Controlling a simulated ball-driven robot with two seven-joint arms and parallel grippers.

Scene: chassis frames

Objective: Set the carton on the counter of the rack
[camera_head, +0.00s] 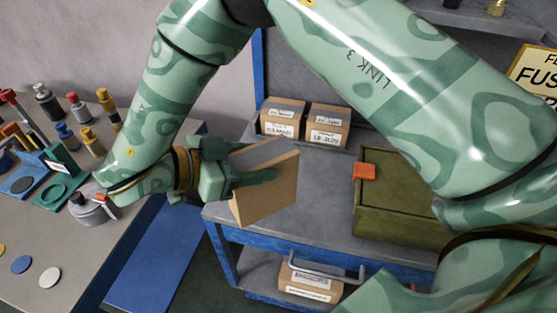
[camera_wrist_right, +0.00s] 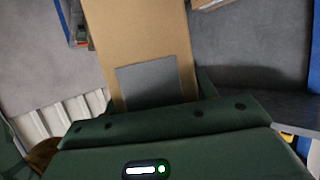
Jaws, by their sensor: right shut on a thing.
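The carton (camera_head: 272,197) is a brown cardboard box with a grey strip on top. My right gripper (camera_head: 257,175) is shut on it and holds it tilted, over the left front part of the rack's counter (camera_head: 325,212). The counter is grey with a blue front edge. I cannot tell whether the carton's lower edge touches it. In the right wrist view the carton (camera_wrist_right: 140,40) stretches away from the gripper, with a grey patch near the jaws. My left gripper is not in view.
Two labelled cartons (camera_head: 304,121) stand at the counter's back. A green box (camera_head: 400,205) with an orange latch stands to the right. A lower shelf holds another carton (camera_head: 305,285). A workbench (camera_head: 75,240) with bottles, tools and discs is at left. Counter space between is clear.

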